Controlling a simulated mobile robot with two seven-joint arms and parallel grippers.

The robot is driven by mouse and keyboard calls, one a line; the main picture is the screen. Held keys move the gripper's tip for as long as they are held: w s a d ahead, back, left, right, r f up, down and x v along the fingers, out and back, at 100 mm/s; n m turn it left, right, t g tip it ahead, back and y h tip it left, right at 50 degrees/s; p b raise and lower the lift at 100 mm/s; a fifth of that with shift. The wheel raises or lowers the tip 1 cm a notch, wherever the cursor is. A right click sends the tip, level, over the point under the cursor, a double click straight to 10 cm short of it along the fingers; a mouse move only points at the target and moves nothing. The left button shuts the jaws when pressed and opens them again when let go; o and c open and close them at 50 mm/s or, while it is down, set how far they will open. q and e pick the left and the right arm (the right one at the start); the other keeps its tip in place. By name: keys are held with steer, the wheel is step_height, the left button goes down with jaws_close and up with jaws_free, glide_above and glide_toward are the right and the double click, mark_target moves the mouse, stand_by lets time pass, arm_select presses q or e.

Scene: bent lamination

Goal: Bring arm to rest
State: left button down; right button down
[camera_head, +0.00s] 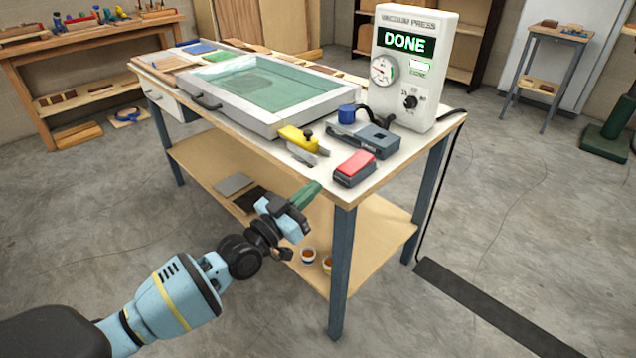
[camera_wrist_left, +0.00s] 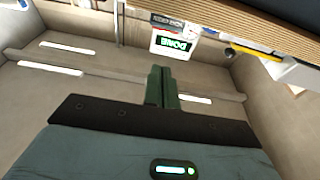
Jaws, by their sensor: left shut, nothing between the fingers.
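My left arm comes in from the lower left in the head view. Its gripper (camera_head: 306,194) is in front of the workbench's near side, just below tabletop height, with green fingers shut and empty. In the left wrist view the green fingers (camera_wrist_left: 161,87) are pressed together with nothing between them. My right gripper is in neither view.
The workbench (camera_head: 342,270) carries a vacuum press frame (camera_head: 290,127), a press control box (camera_head: 412,65) reading DONE, a yellow tool (camera_head: 298,139) and a red pedal-like switch (camera_head: 355,165). A dark floor strip (camera_head: 490,310) lies at right. Open concrete floor surrounds the bench.

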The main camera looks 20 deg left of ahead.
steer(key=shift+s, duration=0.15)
